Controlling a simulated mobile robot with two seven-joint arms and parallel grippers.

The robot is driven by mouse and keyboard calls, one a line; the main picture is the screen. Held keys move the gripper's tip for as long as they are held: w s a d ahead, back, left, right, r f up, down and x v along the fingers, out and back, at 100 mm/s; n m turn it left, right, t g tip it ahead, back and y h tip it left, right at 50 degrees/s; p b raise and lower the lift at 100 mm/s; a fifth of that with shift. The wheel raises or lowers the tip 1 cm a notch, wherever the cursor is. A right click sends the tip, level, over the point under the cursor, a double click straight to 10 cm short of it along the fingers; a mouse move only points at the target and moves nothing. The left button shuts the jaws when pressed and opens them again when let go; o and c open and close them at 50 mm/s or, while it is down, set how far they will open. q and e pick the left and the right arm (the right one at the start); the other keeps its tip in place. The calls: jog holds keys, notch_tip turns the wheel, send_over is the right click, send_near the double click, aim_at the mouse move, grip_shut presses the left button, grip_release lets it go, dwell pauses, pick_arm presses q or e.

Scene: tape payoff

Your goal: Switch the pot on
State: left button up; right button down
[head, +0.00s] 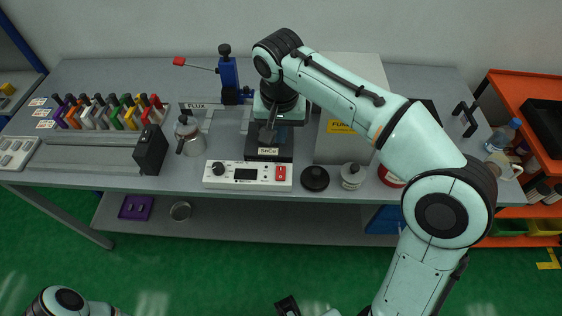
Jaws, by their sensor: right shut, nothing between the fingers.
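The pot (268,154) is a dark block with a pale "SnCu" label, standing on the bench behind a white control box (232,176). The box has a black knob (218,168), a dark display (245,174) and a red rocker switch (281,173) at its right end. The switch's position is too small to tell. My right gripper (268,136) points down over the pot, shut and empty, behind and slightly left of the switch. It hides part of the pot's top.
A blue stand with a red-tipped lever (228,78) is behind left. A metal moka-style pot (188,134) and black block (151,150) stand left. A black round lid (315,178) and pale jar (352,175) stand right of the control box. A grey fume box (340,146) is behind them.

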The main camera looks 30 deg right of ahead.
aim_at(281, 169)
jog(key=f, duration=0.4)
jog(key=w+f+b, duration=0.1)
jog(key=f, duration=0.4)
jog(key=d+f+b, duration=0.1)
jog(key=f, duration=0.4)
jog(key=shift+w, duration=0.2)
jog(key=shift+f, duration=0.2)
jog(key=shift+s+f+b, duration=0.1)
jog(key=shift+b, duration=0.2)
jog(key=shift+s+a+r, duration=0.2)
jog(key=shift+s+a, duration=0.25)
jog(key=shift+s, duration=0.1)
jog(key=shift+r, duration=0.1)
